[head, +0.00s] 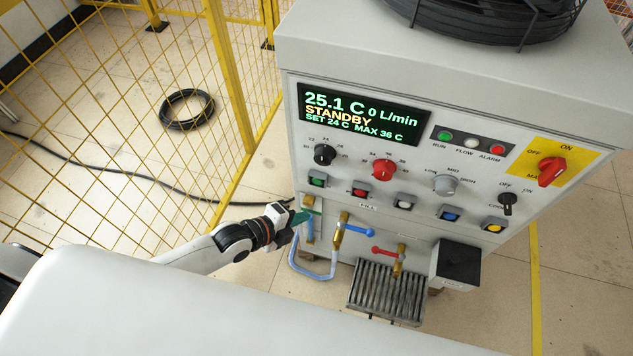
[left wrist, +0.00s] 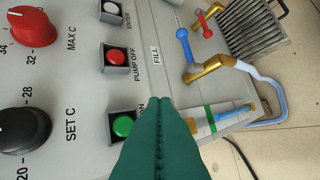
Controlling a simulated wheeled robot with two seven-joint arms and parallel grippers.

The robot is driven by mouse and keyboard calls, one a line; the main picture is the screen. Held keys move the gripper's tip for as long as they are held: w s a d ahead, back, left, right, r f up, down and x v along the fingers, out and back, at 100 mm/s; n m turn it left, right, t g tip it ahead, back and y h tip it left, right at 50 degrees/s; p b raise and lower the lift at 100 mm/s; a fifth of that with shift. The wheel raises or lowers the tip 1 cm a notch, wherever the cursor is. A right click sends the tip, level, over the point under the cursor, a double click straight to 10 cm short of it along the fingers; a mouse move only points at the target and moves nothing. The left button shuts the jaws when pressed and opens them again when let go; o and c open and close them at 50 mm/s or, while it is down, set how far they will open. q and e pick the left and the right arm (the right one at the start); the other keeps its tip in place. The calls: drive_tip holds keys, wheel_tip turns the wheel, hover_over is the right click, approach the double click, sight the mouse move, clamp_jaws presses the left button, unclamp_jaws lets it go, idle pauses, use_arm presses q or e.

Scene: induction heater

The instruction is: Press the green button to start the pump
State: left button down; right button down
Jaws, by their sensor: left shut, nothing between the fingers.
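The green button (head: 318,179) sits at the left end of the button row on the grey panel, under the black knob. In the left wrist view the green button (left wrist: 123,126) is just left of my fingertips. My left gripper (head: 304,216) is shut and empty, in front of the panel and a little below the green button. Its green fingers (left wrist: 160,105) fill the lower middle of the wrist view and hide part of the panel. I cannot tell whether they touch the panel. The display (head: 362,115) reads STANDBY and 0 L/min. My right gripper is not in view.
The red pump-off button (head: 360,189) is right of the green one. A blue-handled valve (head: 343,229) and pale hose (head: 316,274) are below, with a red-handled valve (head: 398,257) further right. A yellow mesh fence (head: 222,75) stands at the left.

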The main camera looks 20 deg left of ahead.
sight(318, 180)
use_arm(q)
drive_tip(key=w+b, duration=0.3)
drive_tip(key=w, duration=0.4)
drive_tip(key=shift+w+d, duration=0.1)
drive_tip(key=shift+w, duration=0.15)
idle(1.1)
drive_tip(key=shift+w, duration=0.1)
idle(0.6)
drive_tip(key=shift+w+b, duration=0.3)
drive_tip(key=shift+b, duration=0.05)
